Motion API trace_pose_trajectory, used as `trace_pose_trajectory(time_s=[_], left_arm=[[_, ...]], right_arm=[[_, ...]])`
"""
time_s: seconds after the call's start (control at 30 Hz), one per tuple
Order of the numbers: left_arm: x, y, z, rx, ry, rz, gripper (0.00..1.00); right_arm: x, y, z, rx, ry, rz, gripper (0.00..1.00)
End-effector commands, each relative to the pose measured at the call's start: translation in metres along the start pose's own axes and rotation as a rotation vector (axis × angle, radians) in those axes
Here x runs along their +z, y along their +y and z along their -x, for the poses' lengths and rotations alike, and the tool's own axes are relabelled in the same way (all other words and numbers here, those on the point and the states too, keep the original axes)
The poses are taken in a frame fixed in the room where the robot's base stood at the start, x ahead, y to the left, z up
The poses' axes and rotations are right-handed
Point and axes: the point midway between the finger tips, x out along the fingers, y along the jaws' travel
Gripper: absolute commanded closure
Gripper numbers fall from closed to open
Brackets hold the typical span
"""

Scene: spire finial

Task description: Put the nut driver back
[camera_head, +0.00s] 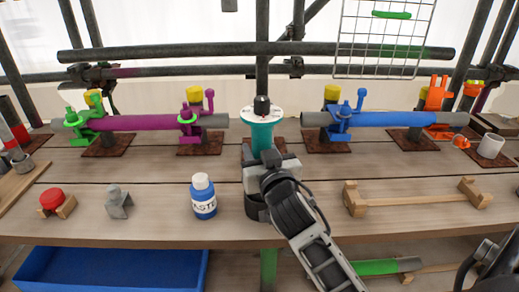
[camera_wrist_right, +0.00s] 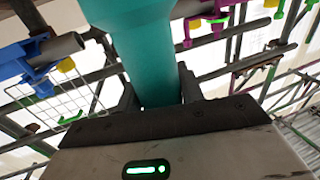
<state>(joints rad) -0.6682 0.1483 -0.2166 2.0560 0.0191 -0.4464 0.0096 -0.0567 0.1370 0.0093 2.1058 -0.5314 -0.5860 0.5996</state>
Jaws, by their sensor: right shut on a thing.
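The teal tool with a round white disc and black tip on top, which I take to be the nut driver (camera_head: 262,133), stands upright near the middle of the bench. My right gripper (camera_head: 264,156) is shut on its teal body from the front. In the right wrist view, the teal body (camera_wrist_right: 145,50) passes between the two dark fingers of the right gripper (camera_wrist_right: 160,92). Its lower end is hidden behind the gripper in the head view, so I cannot tell whether it touches anything below. An empty wooden cradle (camera_head: 415,199) lies to the right. My left gripper is not in view.
A blue-and-white bottle (camera_head: 204,198), a grey bracket (camera_head: 118,203) and a red-topped block (camera_head: 52,201) stand left of my arm. Purple (camera_head: 145,122) and blue (camera_head: 372,119) tubes lie behind. A white cup (camera_head: 490,146) is at right. A blue bin (camera_head: 110,270) sits below.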

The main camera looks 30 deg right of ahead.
Motion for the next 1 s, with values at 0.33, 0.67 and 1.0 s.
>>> trace_pose_trajectory(time_s=[0.33, 0.67, 1.0], left_arm=[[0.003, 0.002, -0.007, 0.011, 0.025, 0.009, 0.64], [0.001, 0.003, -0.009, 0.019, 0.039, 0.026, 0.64], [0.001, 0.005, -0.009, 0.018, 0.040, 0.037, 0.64]], right_arm=[[0.020, 0.000, 0.000, 0.000, 0.008, 0.000, 0.92], [0.030, 0.000, 0.000, 0.000, 0.008, 0.000, 0.92], [0.030, 0.000, 0.000, 0.000, 0.008, 0.000, 0.92]])
